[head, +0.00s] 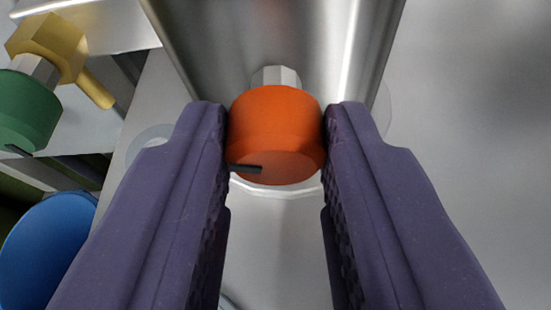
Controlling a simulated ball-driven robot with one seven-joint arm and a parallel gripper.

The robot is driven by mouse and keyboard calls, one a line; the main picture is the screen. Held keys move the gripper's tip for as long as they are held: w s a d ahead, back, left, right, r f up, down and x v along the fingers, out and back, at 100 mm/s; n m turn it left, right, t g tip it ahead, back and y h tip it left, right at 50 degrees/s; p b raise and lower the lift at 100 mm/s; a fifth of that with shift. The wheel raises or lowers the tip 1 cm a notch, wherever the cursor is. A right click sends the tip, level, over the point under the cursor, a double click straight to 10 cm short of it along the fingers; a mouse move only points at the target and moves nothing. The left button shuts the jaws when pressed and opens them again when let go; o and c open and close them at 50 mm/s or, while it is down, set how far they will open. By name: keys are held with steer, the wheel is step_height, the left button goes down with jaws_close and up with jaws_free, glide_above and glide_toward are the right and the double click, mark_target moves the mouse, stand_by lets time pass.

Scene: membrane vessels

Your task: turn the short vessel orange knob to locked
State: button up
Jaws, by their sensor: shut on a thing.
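The orange knob (278,125) is in the middle of the head view. It sits on a pale hexagonal fitting (276,76) that comes out of the shiny metal vessel (270,40). A short dark mark on the knob's front face points to the left. My gripper (276,140) has its two purple fingers shut on the knob, one on its left side and one on its right. The top of the vessel is out of the frame.
At the left, a green knob (25,110) hangs beside a brass fitting (58,45). Below it is a round blue thing (50,250), partly cut off by the frame. The grey surface at the right (470,130) looks bare.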

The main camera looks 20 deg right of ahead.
steer(key=m+b, duration=0.1)
steer(key=b, duration=0.1)
steer(key=m+t+y+b, duration=0.1)
steer(key=b, duration=0.2)
steer(key=shift+d+f+m, duration=0.1)
steer(key=shift+f+m, duration=0.2)
steer(key=shift+f, duration=0.1)
steer(key=m+t+y+b, duration=0.1)
steer(key=b, duration=0.2)
steer(key=shift+s+d+m+b, duration=0.1)
steer(key=shift+s+m+b, duration=0.05)
steer(key=shift+m+b, duration=0.25)
steer(key=m+t, duration=0.1)
steer(key=m+y, duration=0.1)
steer(key=shift+r+m+t+b, duration=0.2)
steer(key=shift+m+t+b, duration=0.1)
steer(key=shift+t+b, duration=0.1)
steer(key=shift+f+m+t, duration=0.15)
steer(key=shift+m+t, duration=0.55)
steer(key=shift+m, duration=1.1)
steer(key=o, duration=1.1)
steer(key=shift+d, duration=0.1)
steer(key=shift+c, duration=0.2)
